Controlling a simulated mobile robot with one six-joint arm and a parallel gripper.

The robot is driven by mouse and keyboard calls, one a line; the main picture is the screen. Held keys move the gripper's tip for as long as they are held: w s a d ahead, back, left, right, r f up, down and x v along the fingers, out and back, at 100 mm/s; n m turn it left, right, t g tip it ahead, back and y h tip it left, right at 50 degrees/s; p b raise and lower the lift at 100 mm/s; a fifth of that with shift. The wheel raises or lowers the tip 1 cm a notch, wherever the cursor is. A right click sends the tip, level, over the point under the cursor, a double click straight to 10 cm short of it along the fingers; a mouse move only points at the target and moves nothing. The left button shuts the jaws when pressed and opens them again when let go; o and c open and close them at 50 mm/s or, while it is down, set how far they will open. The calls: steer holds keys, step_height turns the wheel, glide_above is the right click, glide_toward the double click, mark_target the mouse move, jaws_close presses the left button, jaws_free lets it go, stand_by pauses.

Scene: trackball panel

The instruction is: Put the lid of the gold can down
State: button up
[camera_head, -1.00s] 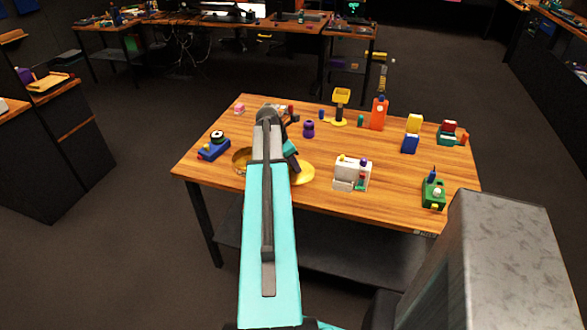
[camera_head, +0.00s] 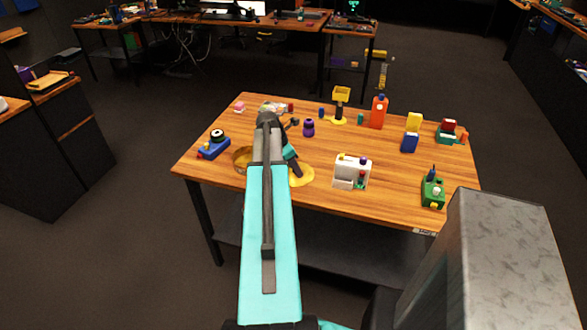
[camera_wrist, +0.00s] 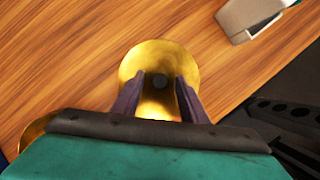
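The gold lid (camera_head: 303,179) is a round shiny disc at the table's front part, right of my arm. In the wrist view the lid (camera_wrist: 150,60) is seen from above with a dark knob (camera_wrist: 159,81) at its middle. My gripper (camera_wrist: 158,88) is over the lid; its two dark fingers stand apart on either side of the knob, with gaps showing. The lid appears to lie on the wood. The gold can (camera_head: 240,157) stands left of the lid, partly hidden by my arm; its edge shows in the wrist view (camera_wrist: 32,130).
A white panel block (camera_head: 351,172) stands right of the lid. A blue trackball block (camera_head: 213,147) is left of the can. A purple piece (camera_head: 308,128) stands behind. A green block (camera_head: 433,190) is at the right. Bare wood (camera_head: 390,190) lies between the white and green blocks.

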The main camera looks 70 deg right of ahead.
steer(key=b+v, duration=0.1)
steer(key=v, duration=1.1)
steer(key=shift+b, duration=0.35)
steer(key=shift+r, duration=0.1)
stand_by(0.5)
steer(key=shift+w, duration=0.1)
